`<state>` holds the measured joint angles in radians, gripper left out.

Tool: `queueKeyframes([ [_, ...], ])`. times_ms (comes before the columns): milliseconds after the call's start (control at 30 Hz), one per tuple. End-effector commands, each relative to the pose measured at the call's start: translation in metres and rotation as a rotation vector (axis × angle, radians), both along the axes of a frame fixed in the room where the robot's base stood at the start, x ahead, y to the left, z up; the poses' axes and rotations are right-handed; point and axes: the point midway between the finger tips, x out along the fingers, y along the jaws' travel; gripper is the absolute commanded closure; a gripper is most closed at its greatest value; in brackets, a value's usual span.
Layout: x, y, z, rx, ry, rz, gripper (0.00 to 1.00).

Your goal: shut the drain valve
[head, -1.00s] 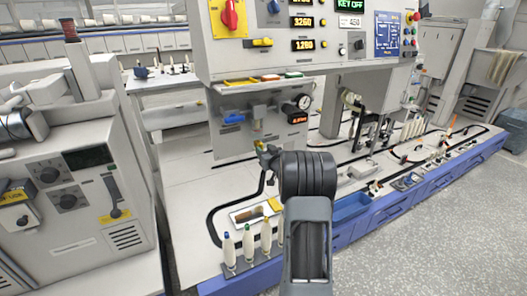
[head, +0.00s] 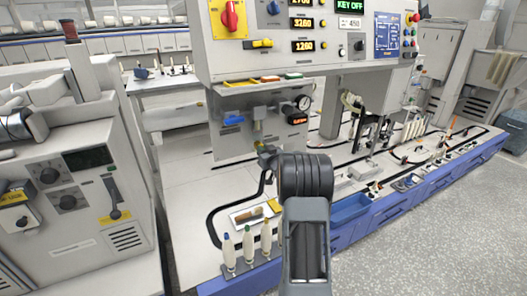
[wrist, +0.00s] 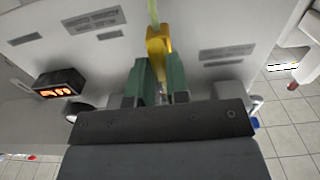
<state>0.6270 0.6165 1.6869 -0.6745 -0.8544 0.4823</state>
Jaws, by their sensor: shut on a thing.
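In the wrist view, the green fingers of my gripper (wrist: 159,82) close on both sides of a yellow valve handle (wrist: 158,48). I take this as the drain valve's handle; the plates beside it are unreadable. A pale yellow-green piece (wrist: 153,13) runs on beyond the handle. In the head view, the valve (head: 258,113) hangs at the lower front of the control panel, between a blue handle (head: 233,120) and a dial gauge (head: 303,102). My gripper is just below it, mostly hidden by my arm. How far the handle is turned cannot be told.
A small orange display (head: 297,120) sits under the gauge, right of the valve. A tray with a brush (head: 256,213) and upright bobbins (head: 248,246) stand on the bench below. A grey machine (head: 75,200) stands at left. Open floor (head: 420,240) lies at right.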

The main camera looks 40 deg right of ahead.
Motion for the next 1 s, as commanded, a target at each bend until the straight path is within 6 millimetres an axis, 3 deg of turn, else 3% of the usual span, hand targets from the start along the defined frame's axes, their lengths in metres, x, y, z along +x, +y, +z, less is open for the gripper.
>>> queueKeyframes([
  [367, 0.0001, 0.0003, -0.0026, -0.066, 0.008, 0.0, 1.0],
  [1000, 0.0008, 0.0027, -0.0057, -0.623, 0.083, 0.001, 1.0],
])
